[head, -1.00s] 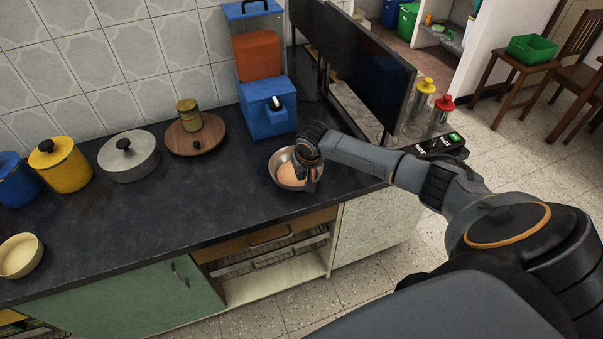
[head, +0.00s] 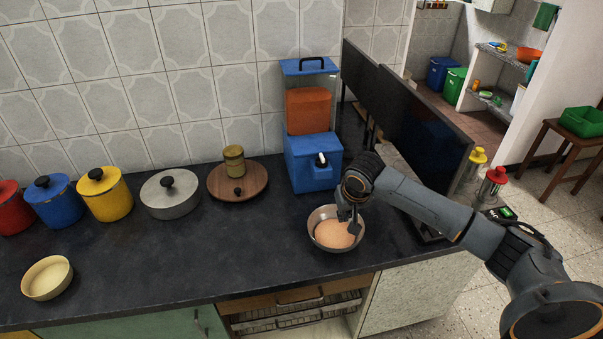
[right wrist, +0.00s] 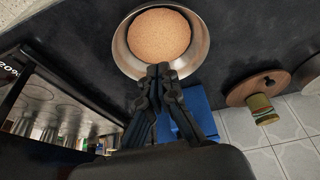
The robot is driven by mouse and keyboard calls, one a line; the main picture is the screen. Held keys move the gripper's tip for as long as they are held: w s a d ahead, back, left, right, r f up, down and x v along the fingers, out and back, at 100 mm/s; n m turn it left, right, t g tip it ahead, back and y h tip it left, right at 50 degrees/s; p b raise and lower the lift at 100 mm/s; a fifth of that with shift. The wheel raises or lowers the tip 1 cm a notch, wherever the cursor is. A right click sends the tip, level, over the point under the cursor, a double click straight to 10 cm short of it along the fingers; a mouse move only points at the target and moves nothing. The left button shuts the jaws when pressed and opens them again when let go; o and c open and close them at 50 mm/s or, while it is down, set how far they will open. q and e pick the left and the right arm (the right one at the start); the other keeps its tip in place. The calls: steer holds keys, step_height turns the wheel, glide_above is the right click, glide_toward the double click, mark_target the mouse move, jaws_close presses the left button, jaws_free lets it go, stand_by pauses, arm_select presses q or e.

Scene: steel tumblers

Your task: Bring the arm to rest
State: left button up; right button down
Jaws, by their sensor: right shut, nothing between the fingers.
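My right arm comes in from the right in the head view. Its gripper (head: 352,222) points down at the right part of a steel bowl (head: 313,238) on the dark counter. In the right wrist view the two fingertips (right wrist: 160,70) are together with nothing between them, in front of the near rim of the bowl (right wrist: 122,58). Whether they touch the rim I cannot tell. The bowl holds an orange-brown fill (head: 334,234). My left gripper is in neither view.
A blue dispenser (head: 314,165) stands right behind the bowl. Dark screens (head: 425,112) and red- and yellow-topped tumblers (head: 490,187) are to the right. A round wooden board (head: 255,182), a grey pot (head: 170,199) and coloured canisters are left. The counter's front middle is clear.

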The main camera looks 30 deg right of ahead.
steer(key=s+a+f+n+y, duration=0.1)
steer(key=s+a+f+n, duration=0.15)
steer(key=s+a, duration=0.45)
steer(key=s+a+f+n+y, duration=0.1)
steer(key=s+a+f+n, duration=0.1)
steer(key=s+a+f, duration=0.5)
steer(key=s+a+r, duration=0.1)
steer(key=s+r, duration=0.1)
steer(key=s, duration=0.5)
steer(key=s+a+r, duration=0.2)
steer(key=s+r, duration=0.1)
steer(key=s, duration=0.4)
step_height(320, 180, down, 28)
steer(key=s+g+b, duration=0.1)
steer(key=b, duration=0.1)
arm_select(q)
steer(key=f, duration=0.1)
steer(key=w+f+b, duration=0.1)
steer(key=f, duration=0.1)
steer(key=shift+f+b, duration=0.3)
arm_select(e)
steer(key=s+d+f, duration=0.2)
steer(key=s+f, duration=0.6)
steer(key=f, duration=0.1)
steer(key=s+d+f+g+h, duration=0.1)
steer(key=s+f, duration=0.8)
steer(key=shift+s+d+n+g, duration=0.15)
steer(key=shift+d+n+g, duration=0.15)
steer(key=shift+d+n, duration=0.05)
